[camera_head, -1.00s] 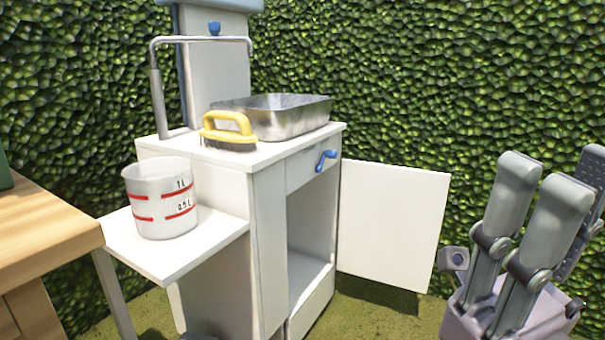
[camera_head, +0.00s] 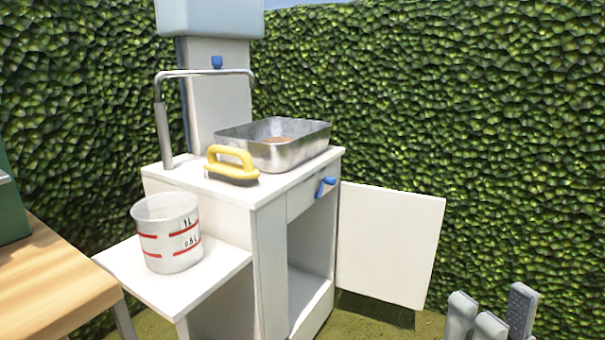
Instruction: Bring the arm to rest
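My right gripper (camera_head: 490,318) shows at the bottom right edge of the head view, with only the grey upper ends of its fingers in frame. It is well to the right of the white cabinet and touches nothing that I can see. The two near fingers stand close side by side, and the rest is cut off by the frame, so I cannot tell its opening. My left gripper is not in view.
A white cabinet (camera_head: 270,240) has its door (camera_head: 388,243) swung open to the right. On it are a metal basin (camera_head: 300,152) and a yellow-handled brush (camera_head: 232,166). A measuring cup (camera_head: 168,238) stands on the side shelf. A wooden table (camera_head: 50,275) is at left; a hedge (camera_head: 450,100) closes the back.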

